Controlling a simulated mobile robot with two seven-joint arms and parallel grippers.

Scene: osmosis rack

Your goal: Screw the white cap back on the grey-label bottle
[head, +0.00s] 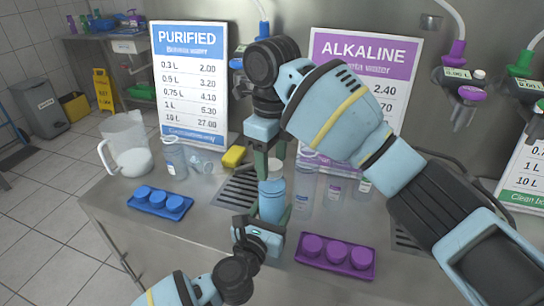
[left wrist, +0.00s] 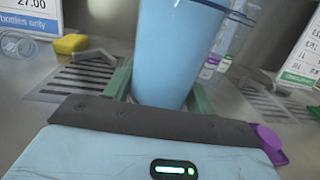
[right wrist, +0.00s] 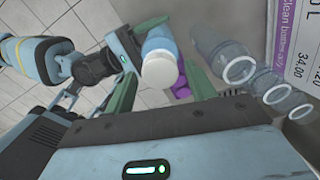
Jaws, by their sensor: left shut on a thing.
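A light-blue bottle (head: 272,200) stands upright near the counter's front; no grey label shows on its visible side. My left gripper (head: 270,217) is shut on its lower body, and the left wrist view shows the bottle (left wrist: 178,55) between the green fingers. The white cap (right wrist: 160,72) is at the bottle's top in the right wrist view; I cannot tell how firmly it sits. My right gripper (head: 269,165) is above the bottle, pointing down. Its fingers are open on either side of the cap, with a gap visible on the right in its wrist view.
A blue tray of caps (head: 160,202) lies left, a purple tray of caps (head: 336,257) front right. A clear pitcher (head: 125,148), a yellow sponge (head: 233,156) and clear bottles (head: 305,180) stand close by. Price boards (head: 190,80) stand behind.

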